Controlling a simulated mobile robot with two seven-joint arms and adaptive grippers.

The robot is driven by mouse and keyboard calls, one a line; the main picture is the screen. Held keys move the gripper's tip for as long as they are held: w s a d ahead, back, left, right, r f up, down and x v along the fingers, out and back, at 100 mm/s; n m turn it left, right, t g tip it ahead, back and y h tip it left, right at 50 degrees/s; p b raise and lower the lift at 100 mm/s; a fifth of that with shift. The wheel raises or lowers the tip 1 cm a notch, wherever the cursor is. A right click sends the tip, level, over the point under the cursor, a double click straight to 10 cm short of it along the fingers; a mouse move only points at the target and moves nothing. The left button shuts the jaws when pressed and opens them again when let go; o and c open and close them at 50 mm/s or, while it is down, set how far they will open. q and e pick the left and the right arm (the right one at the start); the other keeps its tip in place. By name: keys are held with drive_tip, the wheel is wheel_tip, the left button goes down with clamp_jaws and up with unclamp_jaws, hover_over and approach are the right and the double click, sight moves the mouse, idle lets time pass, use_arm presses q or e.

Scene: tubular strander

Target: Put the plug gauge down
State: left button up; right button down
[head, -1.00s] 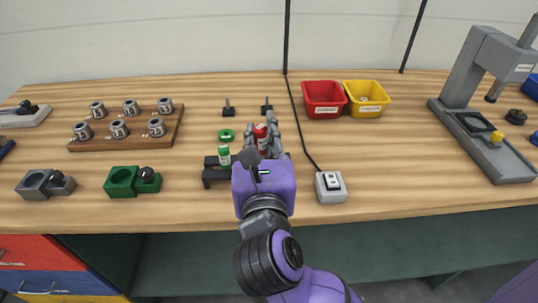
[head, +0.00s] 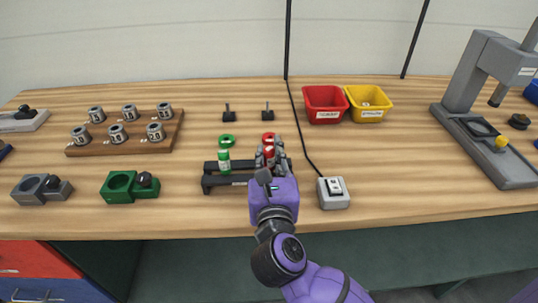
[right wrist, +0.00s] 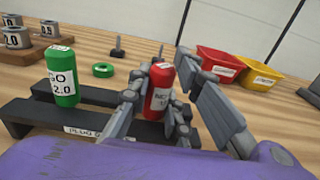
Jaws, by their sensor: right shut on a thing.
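My right gripper (head: 270,152) is shut on the red plug gauge (right wrist: 160,88), which stands upright between its fingers. The gauge also shows in the head view (head: 268,139), partly covered by the fingers. It is at the right part of the black gauge stand (head: 228,180); its lower end is hidden, so I cannot tell if it touches the stand. The green plug gauge marked GO 2.0 (right wrist: 61,78) stands upright on the left part of the stand and shows in the head view (head: 224,161). My left gripper is not in view.
A green ring (head: 227,141) lies behind the stand. A grey switch box (head: 333,193) with a cable is to the right. Red (head: 325,104) and yellow (head: 368,103) bins stand behind. A wooden board (head: 97,149) with several grey rings and a green holder (head: 121,187) are to the left.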

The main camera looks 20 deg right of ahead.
drive_tip(key=shift+f, duration=0.2)
drive_tip(key=c, duration=1.6)
unclamp_jaws()
drive_tip(key=shift+r, duration=0.25)
drive_tip(key=b+v, duration=0.1)
drive_tip(key=v, duration=1)
drive_tip(key=shift+s+a+b, duration=0.1)
drive_tip(key=shift+s+b, duration=0.05)
drive_tip(key=shift+b, duration=0.15)
drive_tip(key=shift+s, duration=0.3)
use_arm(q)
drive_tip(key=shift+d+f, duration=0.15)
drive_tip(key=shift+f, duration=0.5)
use_arm(e)
drive_tip(key=shift+a, duration=0.1)
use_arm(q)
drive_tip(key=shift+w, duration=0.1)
